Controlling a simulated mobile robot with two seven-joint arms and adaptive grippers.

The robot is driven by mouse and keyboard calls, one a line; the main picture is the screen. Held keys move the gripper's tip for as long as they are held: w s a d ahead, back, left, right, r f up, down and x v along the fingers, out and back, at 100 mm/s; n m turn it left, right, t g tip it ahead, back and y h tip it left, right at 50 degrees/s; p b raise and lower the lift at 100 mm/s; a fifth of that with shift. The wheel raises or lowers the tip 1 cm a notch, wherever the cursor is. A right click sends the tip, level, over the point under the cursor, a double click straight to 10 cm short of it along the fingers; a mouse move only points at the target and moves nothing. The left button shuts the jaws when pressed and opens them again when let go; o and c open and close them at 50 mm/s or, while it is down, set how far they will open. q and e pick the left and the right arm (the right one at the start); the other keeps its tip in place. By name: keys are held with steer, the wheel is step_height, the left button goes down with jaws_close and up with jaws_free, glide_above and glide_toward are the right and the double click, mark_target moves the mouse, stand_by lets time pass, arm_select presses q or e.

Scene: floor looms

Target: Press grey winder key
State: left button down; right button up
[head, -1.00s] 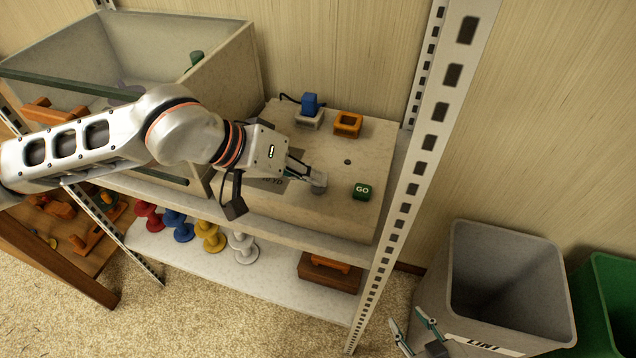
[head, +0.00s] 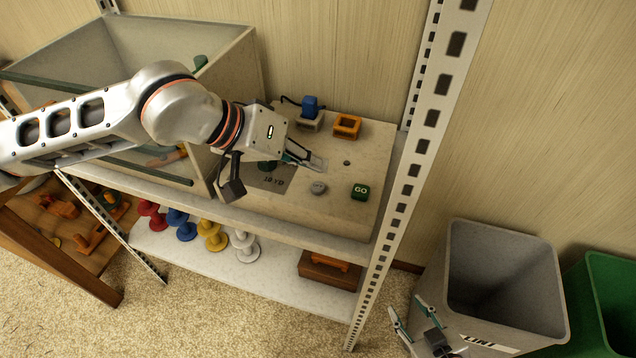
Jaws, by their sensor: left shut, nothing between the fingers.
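The grey key (head: 318,188) is a small round button on the top of the pale winder box (head: 335,222), left of the green GO key (head: 360,192). My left gripper (head: 318,165) is shut and empty. In the picture its tips are just above and behind the grey key, and the key is uncovered. A grey panel with partly hidden lettering (head: 270,180) lies left of the key. My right gripper (head: 412,318) shows at the bottom edge with its fingers apart, in front of the lint bin.
A large open bin (head: 245,70) stands left. Several coloured spools (head: 212,236) and a grey LINT bin (head: 520,325) are lower.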

arm_select(q)
steer(key=shift+r+p, duration=0.45)
steer(key=shift+r, duration=0.9)
arm_select(e)
steer(key=shift+w+r, duration=0.35)
steer(key=shift+r, duration=0.5)
arm_select(q)
steer(key=shift+f, duration=0.1)
